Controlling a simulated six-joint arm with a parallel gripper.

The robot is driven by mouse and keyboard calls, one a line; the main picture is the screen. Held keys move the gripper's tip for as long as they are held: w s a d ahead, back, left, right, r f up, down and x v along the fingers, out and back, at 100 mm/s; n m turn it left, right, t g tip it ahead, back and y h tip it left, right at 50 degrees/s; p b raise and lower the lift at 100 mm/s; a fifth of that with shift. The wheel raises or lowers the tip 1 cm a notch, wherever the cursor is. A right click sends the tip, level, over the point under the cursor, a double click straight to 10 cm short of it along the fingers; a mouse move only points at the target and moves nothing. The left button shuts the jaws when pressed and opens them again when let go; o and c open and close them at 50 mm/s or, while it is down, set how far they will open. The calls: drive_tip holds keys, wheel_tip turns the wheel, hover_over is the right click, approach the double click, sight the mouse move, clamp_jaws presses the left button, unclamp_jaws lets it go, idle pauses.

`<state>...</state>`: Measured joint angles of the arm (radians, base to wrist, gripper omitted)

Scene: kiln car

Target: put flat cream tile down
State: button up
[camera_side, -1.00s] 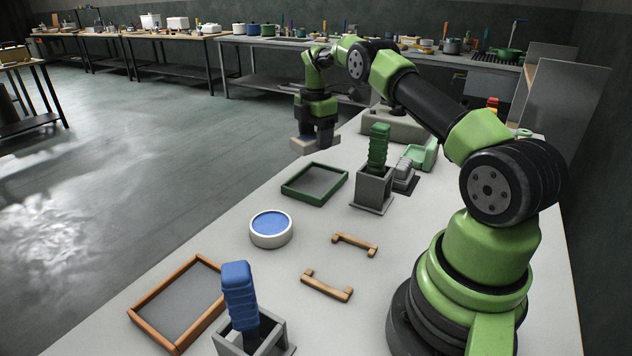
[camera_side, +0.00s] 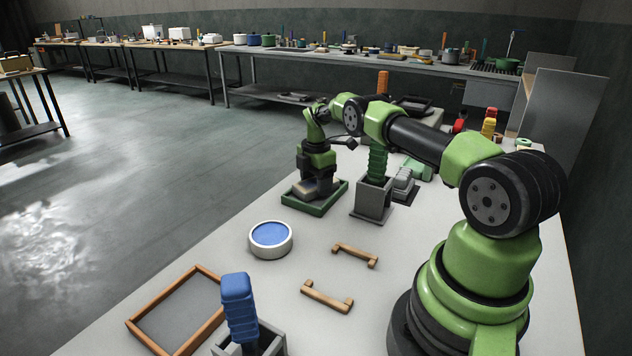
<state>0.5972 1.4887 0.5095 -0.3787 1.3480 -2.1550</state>
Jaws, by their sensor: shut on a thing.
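My gripper (camera_side: 318,180) points down over the green-framed tray (camera_side: 299,206), near the middle of the work table. It is shut on the flat cream tile (camera_side: 313,190), which shows only in part under the fingers. The tile is low and inside the outline of the tray frame. I cannot tell whether it touches the tray's floor. The back of the tray is hidden behind the gripper.
A green-handled tool (camera_side: 377,164) stands in a grey holder (camera_side: 372,200) just right of the tray. A white round dish with blue inside (camera_side: 270,237), two wooden handles (camera_side: 327,298), an orange-framed tray (camera_side: 150,310) and a blue-handled tool (camera_side: 239,305) are nearer.

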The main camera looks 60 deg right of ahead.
drive_tip(key=shift+f, duration=0.1)
drive_tip(key=o, duration=0.9)
drive_tip(key=shift+c, duration=0.2)
